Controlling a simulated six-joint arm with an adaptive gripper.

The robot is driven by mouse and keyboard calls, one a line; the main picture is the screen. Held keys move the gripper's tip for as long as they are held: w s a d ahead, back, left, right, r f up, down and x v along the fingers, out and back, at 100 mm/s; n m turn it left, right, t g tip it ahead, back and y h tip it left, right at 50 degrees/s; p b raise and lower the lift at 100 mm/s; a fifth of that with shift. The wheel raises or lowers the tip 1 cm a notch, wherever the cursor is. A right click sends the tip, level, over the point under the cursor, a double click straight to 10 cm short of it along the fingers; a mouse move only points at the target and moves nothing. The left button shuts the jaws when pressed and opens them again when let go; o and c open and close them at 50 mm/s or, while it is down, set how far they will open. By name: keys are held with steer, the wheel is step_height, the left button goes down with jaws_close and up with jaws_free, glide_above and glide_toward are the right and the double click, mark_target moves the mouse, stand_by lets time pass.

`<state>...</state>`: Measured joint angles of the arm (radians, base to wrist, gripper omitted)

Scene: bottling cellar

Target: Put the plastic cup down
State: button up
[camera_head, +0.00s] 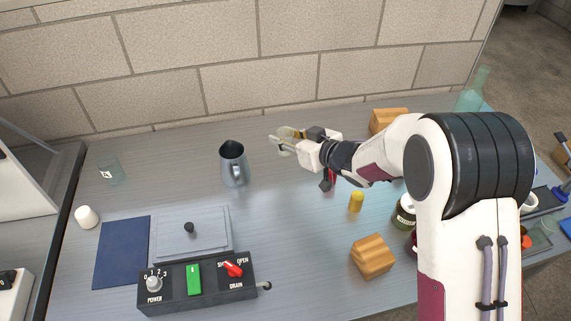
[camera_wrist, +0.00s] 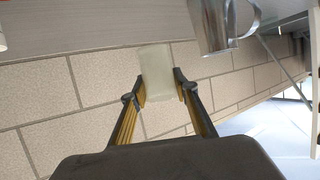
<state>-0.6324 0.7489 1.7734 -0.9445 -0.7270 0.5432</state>
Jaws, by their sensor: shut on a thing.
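The plastic cup (camera_wrist: 156,66) is pale and translucent. In the wrist view it sits between the two fingers of my gripper (camera_wrist: 158,92), which are shut on it. In the head view my gripper (camera_head: 284,142) is over the back middle of the bench, to the right of the metal jug. The cup is small and partly hidden by the fingers there. It appears held above the bench, but its exact height is hard to tell.
A metal jug (camera_head: 233,165) stands left of my gripper. A wooden block (camera_head: 388,119) is behind my arm; another wooden block (camera_head: 372,257), a yellow cylinder (camera_head: 356,202) and a control box (camera_head: 215,286) are nearer. Bench between jug and yellow cylinder is clear.

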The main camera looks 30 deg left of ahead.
steer(key=shift+f, duration=2.55)
steer(key=shift+f, duration=1.85)
steer(key=shift+f, duration=0.1)
steer(key=o, duration=1.2)
steer(key=shift+v, duration=6.05)
steer(key=shift+r, duration=0.2)
